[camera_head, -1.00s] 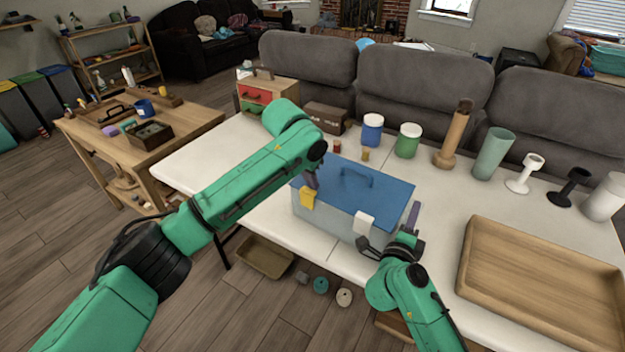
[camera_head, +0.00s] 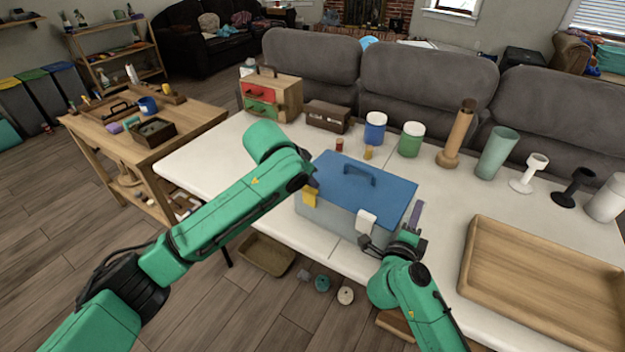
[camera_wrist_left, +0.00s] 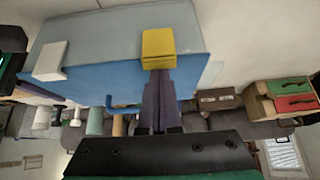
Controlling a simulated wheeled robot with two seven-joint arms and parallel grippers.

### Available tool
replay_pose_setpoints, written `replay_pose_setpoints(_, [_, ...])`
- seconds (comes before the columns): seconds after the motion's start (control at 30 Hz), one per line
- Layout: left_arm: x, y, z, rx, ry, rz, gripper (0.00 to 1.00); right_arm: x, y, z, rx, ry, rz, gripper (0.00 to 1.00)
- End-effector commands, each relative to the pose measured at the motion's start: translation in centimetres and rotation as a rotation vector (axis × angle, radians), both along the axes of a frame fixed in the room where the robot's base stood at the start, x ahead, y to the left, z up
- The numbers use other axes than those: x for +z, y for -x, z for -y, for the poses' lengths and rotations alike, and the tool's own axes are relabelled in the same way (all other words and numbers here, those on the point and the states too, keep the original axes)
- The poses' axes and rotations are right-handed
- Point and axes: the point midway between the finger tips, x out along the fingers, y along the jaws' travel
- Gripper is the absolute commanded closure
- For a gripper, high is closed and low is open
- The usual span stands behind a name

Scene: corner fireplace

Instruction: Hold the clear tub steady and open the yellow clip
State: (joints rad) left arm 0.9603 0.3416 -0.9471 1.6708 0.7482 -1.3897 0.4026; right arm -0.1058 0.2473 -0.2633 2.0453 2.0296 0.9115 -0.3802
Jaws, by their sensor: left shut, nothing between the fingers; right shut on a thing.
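The clear tub (camera_head: 341,221) stands on the white table under a blue lid (camera_head: 385,187) with a handle. The yellow clip (camera_head: 310,198) is at the lid's front edge, on the left; it also shows in the left wrist view (camera_wrist_left: 158,48). A white clip (camera_head: 366,222) is on the right of the same edge. My left gripper (camera_head: 312,184) is shut and empty, its fingertips right at the yellow clip, over the lid; I cannot tell whether they touch. My right gripper (camera_head: 415,218) is shut on the tub at its right side; the grip itself is partly hidden.
A wooden tray (camera_head: 545,275) lies right of the tub. Behind the tub stand a blue-bodied jar (camera_head: 375,130), a green jar (camera_head: 411,140) and small containers. A drawer box (camera_head: 272,97) and brown case (camera_head: 328,117) are at the back left. The table is clear left of the tub.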

Motion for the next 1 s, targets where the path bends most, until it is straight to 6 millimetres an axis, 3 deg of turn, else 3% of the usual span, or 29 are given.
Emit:
replay_pose_setpoints(0.43, [-0.9, 2.3, -1.6, 0.004, 0.195, 0.275, 1.00, -0.1, 0.0, 0.1, -0.002, 0.000, -0.002, 1.00])
replay_pose_setpoints(1.0, [-0.9, 1.0, -0.7, 0.002, 0.195, 0.282, 1.00, -0.1, 0.0, 0.0, -0.002, 0.000, -0.001, 1.00])
